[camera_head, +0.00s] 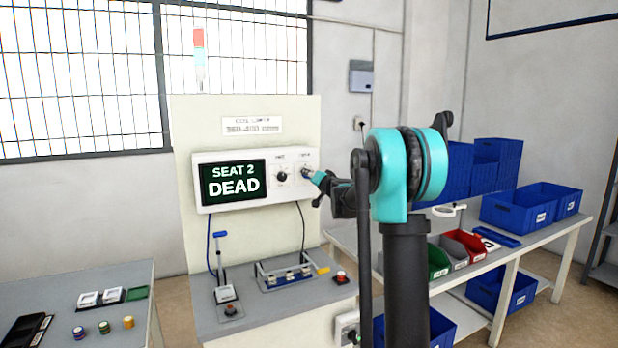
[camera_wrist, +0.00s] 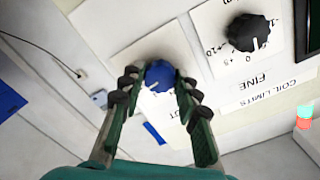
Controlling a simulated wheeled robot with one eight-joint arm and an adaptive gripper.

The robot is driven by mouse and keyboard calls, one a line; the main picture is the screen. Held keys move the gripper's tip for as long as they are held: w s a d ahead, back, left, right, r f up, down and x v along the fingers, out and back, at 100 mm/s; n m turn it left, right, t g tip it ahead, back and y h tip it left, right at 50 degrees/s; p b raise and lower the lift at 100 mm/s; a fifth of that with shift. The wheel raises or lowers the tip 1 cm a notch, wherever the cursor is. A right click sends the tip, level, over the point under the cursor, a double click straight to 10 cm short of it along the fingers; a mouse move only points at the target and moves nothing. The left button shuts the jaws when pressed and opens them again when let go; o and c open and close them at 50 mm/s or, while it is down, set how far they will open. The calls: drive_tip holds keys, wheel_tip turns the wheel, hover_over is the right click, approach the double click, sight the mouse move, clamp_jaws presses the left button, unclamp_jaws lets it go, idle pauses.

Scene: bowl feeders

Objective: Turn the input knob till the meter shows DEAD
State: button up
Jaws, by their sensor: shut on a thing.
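The input knob (camera_wrist: 159,75) is blue with a white pointer mark and shows in the wrist view between my two fingers. My gripper (camera_wrist: 154,82) is shut on this knob, one finger on each side. In the head view my gripper (camera_head: 316,178) reaches the right end of the meter box, and its fingers partly cover the knob.
A black knob (camera_wrist: 250,33) marked "FINE" sits beside the blue one; it is also left of my gripper in the head view (camera_head: 281,175).

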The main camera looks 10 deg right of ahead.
idle(0.3)
drive_tip(key=o, duration=1.2)
drive_tip(key=shift+c, duration=0.2)
drive_tip(key=v, duration=1.2)
